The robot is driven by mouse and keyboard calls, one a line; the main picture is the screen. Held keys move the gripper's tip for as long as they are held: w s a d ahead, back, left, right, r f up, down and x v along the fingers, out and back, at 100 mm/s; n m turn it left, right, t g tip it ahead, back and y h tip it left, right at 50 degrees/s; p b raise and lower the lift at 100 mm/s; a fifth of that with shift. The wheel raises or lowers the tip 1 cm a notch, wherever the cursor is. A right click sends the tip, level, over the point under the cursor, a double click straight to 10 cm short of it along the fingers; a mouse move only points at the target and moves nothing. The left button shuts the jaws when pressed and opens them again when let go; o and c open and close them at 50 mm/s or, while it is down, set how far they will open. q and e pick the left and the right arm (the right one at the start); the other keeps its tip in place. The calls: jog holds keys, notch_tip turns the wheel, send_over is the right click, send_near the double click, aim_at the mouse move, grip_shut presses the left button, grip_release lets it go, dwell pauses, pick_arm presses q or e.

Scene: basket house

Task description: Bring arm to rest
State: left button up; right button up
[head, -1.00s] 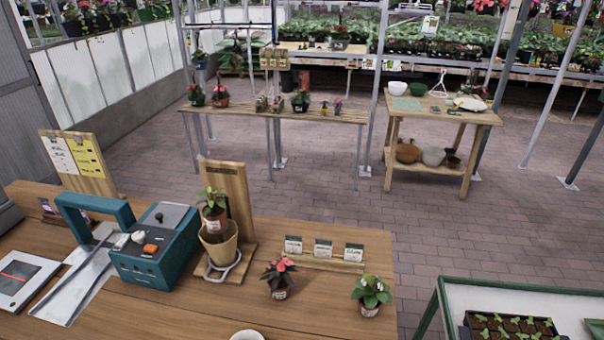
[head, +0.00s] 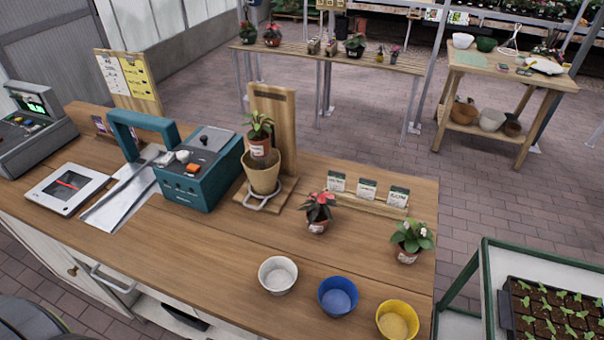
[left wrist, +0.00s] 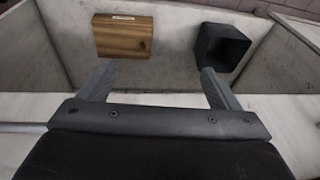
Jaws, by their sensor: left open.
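My left gripper (left wrist: 160,85) shows in the left wrist view, with its two fingers spread apart and nothing between them. Beyond its fingertips are a wooden block (left wrist: 122,36) with a small pale label, to the left, and a black square pot or box (left wrist: 221,48), to the right. Both lie apart from the fingers on a pale surface with low walls. Neither gripper shows in the head view, and my right gripper is in no view.
A wooden counter (head: 210,245) carries a teal machine (head: 199,168), a potted plant in a stand (head: 260,150), two more potted plants and white (head: 277,276), blue (head: 338,297) and yellow (head: 397,320) cups. A green-framed table with a seedling tray (head: 555,310) stands at right. Brick floor lies behind.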

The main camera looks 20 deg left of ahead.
pick_arm(q)
jog(key=s+f+b, duration=0.2)
jog(key=s+f, duration=0.3)
jog(key=f, duration=0.4)
jog(key=s+d+f+g+b, duration=0.1)
jog(key=s+f+b, duration=0.1)
jog(key=s+f, duration=0.3)
jog(key=s+f+b, duration=0.3)
jog(key=s+f, duration=0.3)
jog(key=f, duration=0.6)
jog(key=shift+d+f, duration=0.15)
jog(key=shift+f, duration=0.2)
